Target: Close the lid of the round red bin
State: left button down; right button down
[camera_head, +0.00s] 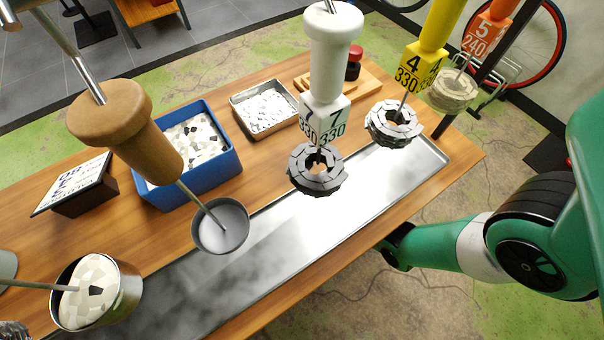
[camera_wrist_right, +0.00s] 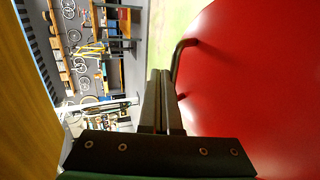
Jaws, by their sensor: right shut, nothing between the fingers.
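A large smooth red surface (camera_wrist_right: 260,80), which looks like part of the round red bin, fills the right side of the right wrist view. A dark bent handle (camera_wrist_right: 178,58) is fixed to it. My right gripper (camera_wrist_right: 160,74) is shut and empty, its two fingers together just left of the handle; I cannot tell whether they touch it. The bin's rim and the lid's angle cannot be made out. The bin does not show in the head view, where my green right arm reaches in from the right. My left gripper is not in view.
A wooden table (camera_head: 270,73) holds a long metal tray (camera_head: 285,245), a blue box (camera_head: 235,165) of wax pieces, a smaller metal tray (camera_head: 290,128) and a metal pot (camera_head: 128,298). Bicycles stand in the background.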

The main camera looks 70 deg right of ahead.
jog(key=shift+w+d+f+b, duration=0.3)
jog(key=shift+f+b, duration=0.1)
jog(key=shift+f, duration=0.1)
